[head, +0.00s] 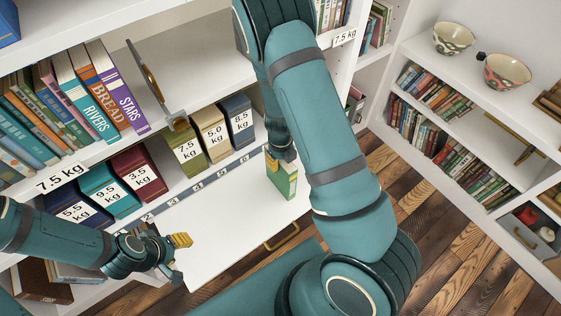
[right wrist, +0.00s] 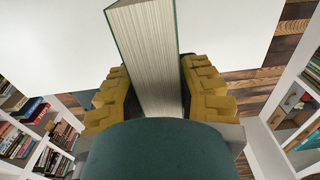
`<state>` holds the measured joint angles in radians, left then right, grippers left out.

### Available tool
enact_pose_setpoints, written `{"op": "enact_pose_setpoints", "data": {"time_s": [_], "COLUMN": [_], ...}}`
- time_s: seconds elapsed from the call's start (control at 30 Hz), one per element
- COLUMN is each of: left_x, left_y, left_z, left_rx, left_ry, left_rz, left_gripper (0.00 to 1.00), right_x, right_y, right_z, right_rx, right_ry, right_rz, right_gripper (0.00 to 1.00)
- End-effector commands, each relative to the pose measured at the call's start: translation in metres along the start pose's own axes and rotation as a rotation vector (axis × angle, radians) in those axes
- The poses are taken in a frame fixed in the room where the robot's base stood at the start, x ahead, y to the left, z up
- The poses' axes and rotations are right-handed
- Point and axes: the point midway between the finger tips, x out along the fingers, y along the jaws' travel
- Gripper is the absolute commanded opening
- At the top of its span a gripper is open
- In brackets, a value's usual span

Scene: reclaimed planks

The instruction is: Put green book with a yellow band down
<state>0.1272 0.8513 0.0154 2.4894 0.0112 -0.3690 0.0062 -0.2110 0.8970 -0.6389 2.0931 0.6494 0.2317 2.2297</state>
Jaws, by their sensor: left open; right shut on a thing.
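The green book (head: 284,184) shows a green cover, pale page edges and a little yellow near its top; I cannot make out a full band. My right gripper (head: 279,158) is shut on it and holds it upright, pointing down over a white surface (head: 225,232). In the right wrist view the book (right wrist: 150,60) stands between the yellow finger pads of the gripper (right wrist: 160,95), its page block facing the camera. I cannot tell whether its lower edge touches the surface. My left gripper (head: 178,259) is open and empty at the lower left, above the white surface.
Weight-labelled books, such as a green 7.5 kg one (head: 188,147), stand on the lower shelf behind the white surface. Titled books (head: 100,85) and a brass bookend (head: 160,85) are on the shelf above. A brass handle (head: 282,237) marks the surface's front. Two bowls stand upper right.

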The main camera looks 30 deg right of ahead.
Motion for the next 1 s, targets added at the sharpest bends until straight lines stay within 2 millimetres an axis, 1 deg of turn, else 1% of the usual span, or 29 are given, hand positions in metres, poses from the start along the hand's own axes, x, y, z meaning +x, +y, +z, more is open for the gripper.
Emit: {"op": "enact_pose_setpoints", "data": {"time_s": [0.2, 0.33, 0.37, 0.4, 0.77, 0.87, 0.97, 1.0], "left_x": [-0.001, 0.001, 0.001, 0.001, -0.001, -0.004, -0.009, -0.012], "left_y": [0.0, 0.0, 0.0, 0.0, 0.0, 0.002, 0.004, 0.004], "left_z": [0.0, 0.001, 0.001, 0.001, 0.0, -0.001, -0.003, -0.005], "left_rx": [0.0, 0.0, 0.0, 0.0, 0.0, -0.001, -0.002, -0.003], "left_ry": [0.0, -0.001, -0.001, -0.001, -0.001, 0.002, 0.007, 0.009], "left_rz": [0.0, 0.0, 0.0, 0.0, 0.0, 0.0, -0.001, -0.001], "left_gripper": [0.47, 0.47, 0.47, 0.47, 0.47, 0.47, 0.47, 0.47], "right_x": [-0.001, 0.003, 0.003, 0.002, -0.001, -0.01, -0.026, -0.035], "right_y": [0.0, 0.0, 0.0, 0.0, 0.0, 0.0, 0.001, 0.001], "right_z": [0.001, 0.001, 0.001, 0.001, 0.001, 0.001, 0.001, 0.002], "right_rx": [-0.001, -0.002, -0.002, -0.002, -0.001, -0.002, -0.004, -0.005], "right_ry": [-0.002, -0.002, -0.001, -0.001, -0.002, -0.003, -0.004, -0.005], "right_rz": [0.0, -0.001, 0.0, 0.0, 0.0, -0.002, -0.002, -0.002], "right_gripper": [0.0, 0.0, 0.43, 0.57, 0.58, 0.58, 0.58, 0.58]}}
